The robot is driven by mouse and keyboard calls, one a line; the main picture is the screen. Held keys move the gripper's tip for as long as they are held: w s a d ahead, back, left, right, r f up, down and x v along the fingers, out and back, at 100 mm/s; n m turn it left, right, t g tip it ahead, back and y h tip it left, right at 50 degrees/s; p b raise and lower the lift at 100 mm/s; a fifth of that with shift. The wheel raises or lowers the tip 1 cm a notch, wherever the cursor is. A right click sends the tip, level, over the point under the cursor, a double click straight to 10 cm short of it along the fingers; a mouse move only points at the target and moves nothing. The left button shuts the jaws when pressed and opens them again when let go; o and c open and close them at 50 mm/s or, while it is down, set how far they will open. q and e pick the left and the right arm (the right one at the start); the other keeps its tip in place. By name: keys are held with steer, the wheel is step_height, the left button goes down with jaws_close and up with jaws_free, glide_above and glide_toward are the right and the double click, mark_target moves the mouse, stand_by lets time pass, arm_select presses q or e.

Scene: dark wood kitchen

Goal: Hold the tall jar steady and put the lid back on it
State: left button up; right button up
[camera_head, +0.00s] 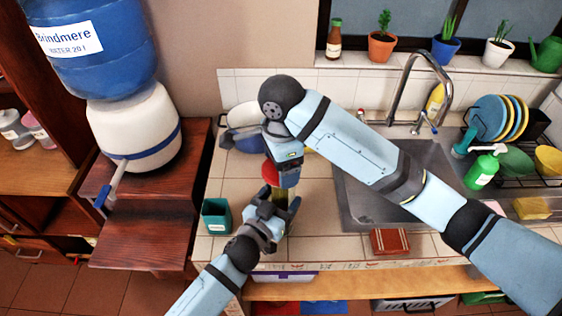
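The tall jar (279,193) stands on the tiled counter left of the sink; only a narrow yellow-green strip of it shows. My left gripper (279,206) reaches in from below with its fingers around the jar and appears shut on it. A red lid (269,174) is directly above the jar, at the tip of my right gripper (281,172), which points down from above and appears shut on it. The gripper bodies hide most of the jar and part of the lid. I cannot tell whether the lid touches the jar's rim.
A teal container (216,215) stands just left of my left gripper. Pans (243,137) lie behind. The sink (370,200) and faucet (408,85) are to the right, with a reddish-brown block (389,241) at the front edge. A large water dispenser (135,125) stands at left.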

steer(key=o, duration=0.8)
arm_select(q)
steer(key=o, duration=1.8)
steer(key=shift+b+v, duration=1.3)
steer(key=shift+v, duration=5.65)
arm_select(e)
steer(key=shift+r, duration=4.8)
arm_select(q)
steer(key=shift+s, duration=0.1)
arm_select(e)
steer(key=shift+s, duration=0.1)
